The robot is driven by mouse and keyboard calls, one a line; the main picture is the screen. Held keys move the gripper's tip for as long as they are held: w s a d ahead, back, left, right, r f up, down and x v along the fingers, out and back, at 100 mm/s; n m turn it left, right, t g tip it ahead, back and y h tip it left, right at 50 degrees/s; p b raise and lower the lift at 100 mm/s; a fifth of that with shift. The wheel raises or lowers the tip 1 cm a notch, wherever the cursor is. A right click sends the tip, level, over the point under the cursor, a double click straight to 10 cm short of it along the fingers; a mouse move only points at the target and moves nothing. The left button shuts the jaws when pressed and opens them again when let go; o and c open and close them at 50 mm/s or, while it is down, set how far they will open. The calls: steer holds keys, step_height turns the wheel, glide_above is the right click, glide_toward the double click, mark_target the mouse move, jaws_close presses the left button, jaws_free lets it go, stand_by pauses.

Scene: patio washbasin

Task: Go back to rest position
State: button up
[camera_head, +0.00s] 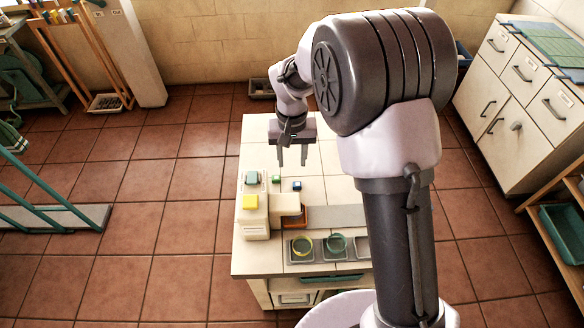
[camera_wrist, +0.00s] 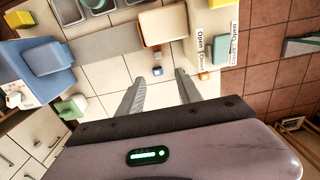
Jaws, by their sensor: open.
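My gripper (camera_head: 292,160) hangs over the back part of the tiled counter (camera_head: 257,130) in the head view, fingers pointing down. In the wrist view my gripper (camera_wrist: 160,76) has its two fingers spread apart with nothing held between them.
A white drawer cabinet (camera_head: 507,110) is at the right. Tiled floor (camera_head: 170,200) lies open on the left.

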steer(key=shift+r, duration=0.4)
steer(key=s+d+r+m+t+y+b, duration=0.1)
steer(key=s+d+r+t+b, duration=0.15)
steer(key=s+r, duration=0.45)
steer(key=s+d+r+m+t+y+b, duration=0.1)
steer(key=s+d+r+m+b, duration=0.1)
steer(key=s+d+r+b, duration=0.35)
steer(key=s+f+m+t, duration=0.1)
steer(key=s+t, duration=0.1)
steer(key=s, duration=1)
steer(key=shift+s+a, duration=0.15)
steer(key=shift+a, duration=0.05)
